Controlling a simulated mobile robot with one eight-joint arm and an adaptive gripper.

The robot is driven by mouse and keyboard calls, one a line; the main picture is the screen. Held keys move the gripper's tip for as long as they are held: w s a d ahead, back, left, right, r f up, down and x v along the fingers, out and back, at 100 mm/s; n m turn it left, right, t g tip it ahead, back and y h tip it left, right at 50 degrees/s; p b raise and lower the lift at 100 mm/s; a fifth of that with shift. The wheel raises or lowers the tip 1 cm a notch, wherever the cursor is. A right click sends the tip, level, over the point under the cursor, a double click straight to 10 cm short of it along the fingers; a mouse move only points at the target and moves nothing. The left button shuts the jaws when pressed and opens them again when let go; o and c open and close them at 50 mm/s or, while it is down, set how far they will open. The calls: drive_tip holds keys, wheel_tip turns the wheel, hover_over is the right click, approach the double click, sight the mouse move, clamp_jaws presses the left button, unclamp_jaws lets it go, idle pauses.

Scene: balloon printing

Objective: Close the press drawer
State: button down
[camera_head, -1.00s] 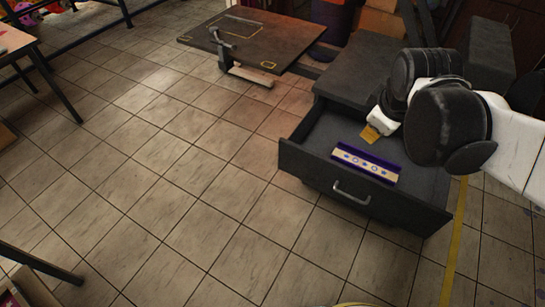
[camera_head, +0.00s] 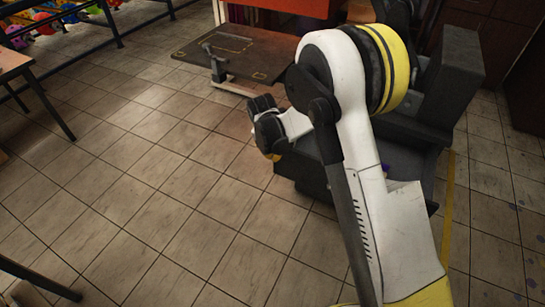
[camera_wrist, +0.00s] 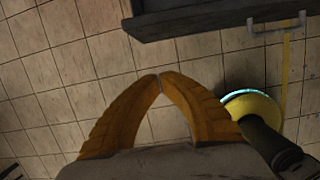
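The dark grey press drawer (camera_head: 302,171) shows in the head view, mostly hidden behind my arm. A bit of purple (camera_head: 384,170) shows past the arm, where the drawer's inside lies. In the wrist view the drawer front (camera_wrist: 200,19) crosses the top, with its metal handle (camera_wrist: 277,25) at the upper right. My gripper (camera_wrist: 159,77) has its orange fingers meeting at the tips, with nothing between them. The tips are apart from the drawer front in that view. In the head view my gripper (camera_head: 272,156) is at the drawer's left front, partly hidden.
A dark table with a clamp (camera_head: 250,52) stands behind and to the left. Tables and a rack (camera_head: 110,25) line the left side. The tiled floor (camera_head: 170,190) in front and to the left is clear. A yellow line (camera_head: 448,210) runs along the floor at right.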

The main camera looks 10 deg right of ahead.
drive_tip(key=b, duration=0.4)
approach(279, 162)
drive_tip(key=s+f, duration=0.4)
drive_tip(key=f, duration=0.1)
drive_tip(key=shift+w+d+r+b, duration=0.15)
drive_tip(key=shift+w+d+b, duration=0.15)
drive_tip(key=shift+w, duration=0.45)
drive_tip(key=shift+w+d+r+b, duration=0.2)
drive_tip(key=shift+w+d, duration=0.25)
drive_tip(key=shift+w, duration=0.35)
